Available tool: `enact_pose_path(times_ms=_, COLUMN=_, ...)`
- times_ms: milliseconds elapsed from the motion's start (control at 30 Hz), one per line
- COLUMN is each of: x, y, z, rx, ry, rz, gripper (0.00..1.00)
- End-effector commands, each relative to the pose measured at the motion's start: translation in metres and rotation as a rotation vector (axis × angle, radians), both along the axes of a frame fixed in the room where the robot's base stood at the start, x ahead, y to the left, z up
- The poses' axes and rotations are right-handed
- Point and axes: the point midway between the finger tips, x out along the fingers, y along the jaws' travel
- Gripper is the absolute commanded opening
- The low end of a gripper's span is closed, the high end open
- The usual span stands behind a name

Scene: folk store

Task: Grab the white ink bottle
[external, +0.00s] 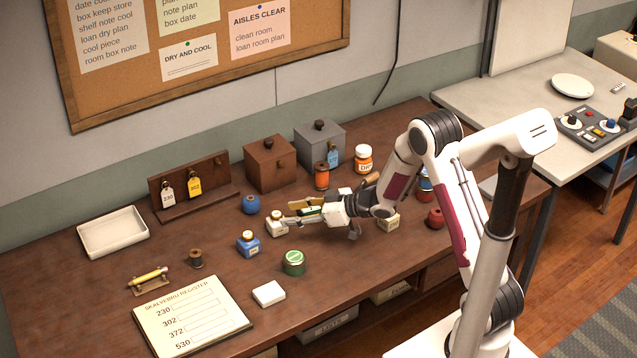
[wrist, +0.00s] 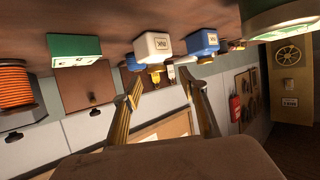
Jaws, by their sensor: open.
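The bottle appears beyond the fingertips, and I cannot tell the exact gap.
A blue ink bottle (external: 248,245) stands close to the white one, and a round blue item (external: 251,204) sits behind. An orange spool (external: 321,176) and brown box (external: 270,163) stand behind. The desk's left middle has free room.

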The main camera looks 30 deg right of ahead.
Motion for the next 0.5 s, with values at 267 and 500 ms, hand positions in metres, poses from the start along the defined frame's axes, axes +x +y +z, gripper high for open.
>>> enact_pose_path(times_ms=267, x=0.0063, y=0.0045, z=-0.0034, rx=0.000, ry=0.000, rz=-0.001, gripper=0.42)
enact_pose_path(times_ms=500, x=0.0070, y=0.0050, z=-0.0038, rx=0.000, ry=0.000, rz=-0.001, gripper=0.42)
